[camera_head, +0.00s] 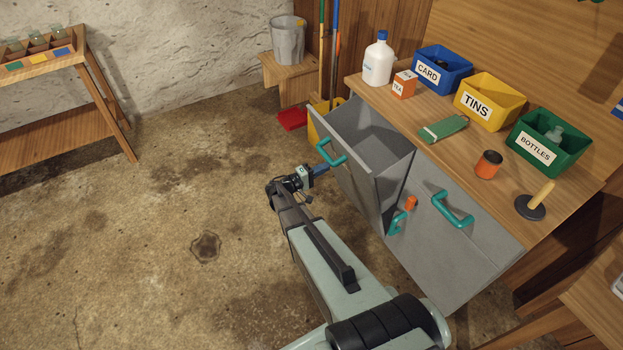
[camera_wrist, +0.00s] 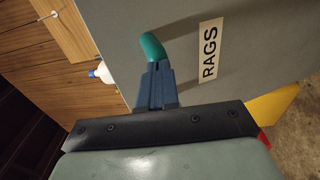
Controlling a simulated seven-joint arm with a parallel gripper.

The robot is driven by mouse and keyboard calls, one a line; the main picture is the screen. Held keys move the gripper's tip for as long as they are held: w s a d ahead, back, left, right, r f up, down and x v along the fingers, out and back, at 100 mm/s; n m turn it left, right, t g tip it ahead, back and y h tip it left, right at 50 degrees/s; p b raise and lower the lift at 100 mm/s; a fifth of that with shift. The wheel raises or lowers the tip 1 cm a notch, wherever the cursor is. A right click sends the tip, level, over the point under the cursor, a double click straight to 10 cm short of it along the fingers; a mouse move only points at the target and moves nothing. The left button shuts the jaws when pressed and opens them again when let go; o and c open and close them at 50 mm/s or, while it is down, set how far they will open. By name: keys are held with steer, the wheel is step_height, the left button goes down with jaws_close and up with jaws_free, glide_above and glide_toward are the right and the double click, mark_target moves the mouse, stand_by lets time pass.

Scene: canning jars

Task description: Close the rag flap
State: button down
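The rag flap (camera_head: 372,185) is a grey tilt-out bin front in the bench cabinet. It leans outward with its top open, showing an empty-looking grey inside. In the wrist view its face (camera_wrist: 235,75) carries a RAGS label (camera_wrist: 209,53). Its teal handle (camera_head: 330,153) also shows in the wrist view (camera_wrist: 153,47), its lower part hidden behind the fingers. My gripper (camera_head: 322,169) is at the front of the flap, close to the handle. In the wrist view its blue fingers (camera_wrist: 158,72) look shut together, overlapping the handle; I cannot tell whether they touch it.
Beside the flap is another grey front with a teal handle (camera_head: 453,210) and an orange latch (camera_head: 411,203). The benchtop holds labelled bins, a white bottle (camera_head: 378,62) and a dark jar with orange (camera_head: 488,164). A red dustpan (camera_head: 292,119) lies behind. Floor at left is clear.

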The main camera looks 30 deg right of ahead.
mark_target(342, 145)
steer(key=d+r+y, duration=0.1)
steer(key=d+r, duration=0.2)
steer(key=d, duration=0.6)
steer(key=d+r+y, duration=0.2)
steer(key=d+r, duration=0.1)
steer(key=d, duration=0.6)
steer(key=shift+y, duration=0.3)
steer(key=v, duration=1.4)
steer(key=shift+s, duration=0.1)
